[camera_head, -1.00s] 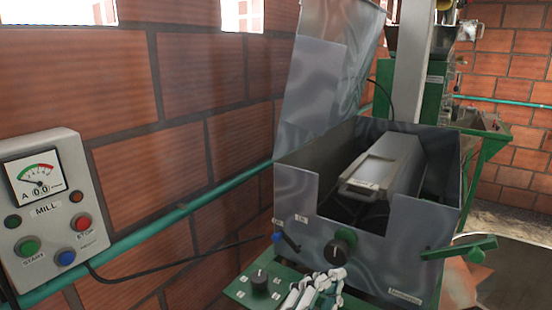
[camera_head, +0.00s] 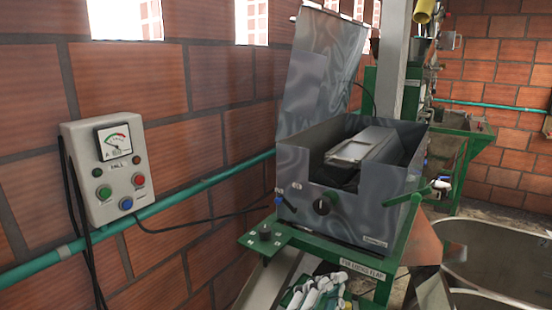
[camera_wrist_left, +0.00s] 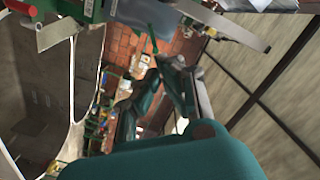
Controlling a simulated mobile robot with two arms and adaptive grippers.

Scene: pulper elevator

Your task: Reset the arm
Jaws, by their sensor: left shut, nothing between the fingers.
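My left gripper (camera_head: 318,292) shows at the bottom edge of the head view, below the front of the machine. It is shut and empty, and it appears apart from the control knobs. The lower part of it is cut off by the frame. The left wrist view is tilted and shows the room, with a large teal form across its bottom whose identity I cannot tell. My right gripper is not in view.
A metal machine box (camera_head: 335,212) with its lid raised stands on a green frame. A grey mill control box (camera_head: 108,165) hangs on the brick wall. A large metal tank (camera_head: 490,255) stands at right.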

